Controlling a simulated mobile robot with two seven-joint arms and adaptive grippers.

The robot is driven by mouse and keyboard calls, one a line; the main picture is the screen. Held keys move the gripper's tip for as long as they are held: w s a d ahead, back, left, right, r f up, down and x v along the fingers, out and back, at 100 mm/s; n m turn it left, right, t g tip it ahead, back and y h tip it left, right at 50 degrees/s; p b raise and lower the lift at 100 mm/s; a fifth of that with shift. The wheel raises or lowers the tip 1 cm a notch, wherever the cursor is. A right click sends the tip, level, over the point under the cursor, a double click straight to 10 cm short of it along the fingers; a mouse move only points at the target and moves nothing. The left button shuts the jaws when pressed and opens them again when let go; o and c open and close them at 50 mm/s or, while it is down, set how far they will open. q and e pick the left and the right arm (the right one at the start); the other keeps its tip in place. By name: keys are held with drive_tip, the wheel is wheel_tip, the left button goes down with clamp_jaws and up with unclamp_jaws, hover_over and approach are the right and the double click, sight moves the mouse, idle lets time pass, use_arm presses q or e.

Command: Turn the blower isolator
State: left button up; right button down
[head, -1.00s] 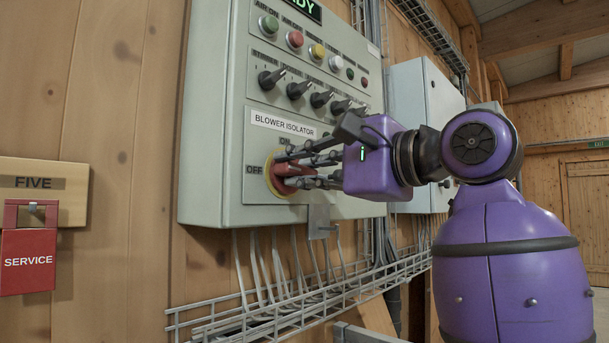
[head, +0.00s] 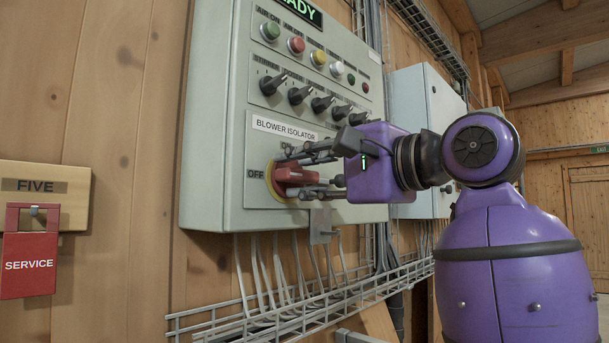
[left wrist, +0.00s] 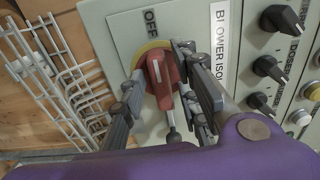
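The blower isolator is a red rotary handle (head: 292,177) on a yellow ring, low on the grey control panel. Its label "BLOWER ISOLATOR" (head: 284,129) is above it and "OFF" (head: 256,174) is to its left. The handle lies about level, in line with OFF. My left gripper (head: 296,175) is at the handle with its fingers spread, one side above and one below. In the left wrist view the fingers (left wrist: 158,70) straddle the red handle (left wrist: 161,80), with a gap on the left side. Contact on the other side is unclear. My right gripper is not in view.
A row of black selector knobs (head: 298,95) and coloured buttons (head: 296,45) sits above the isolator. A metal hasp (head: 320,224) hangs at the panel's lower edge, above a wire cable tray (head: 300,305). A red SERVICE tag (head: 29,264) hangs at left.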

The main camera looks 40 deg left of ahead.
use_arm(q)
drive_tip(key=shift+d, duration=0.1)
drive_tip(key=s+d, duration=0.1)
drive_tip(key=d, duration=1)
drive_tip(key=shift+d, duration=0.4)
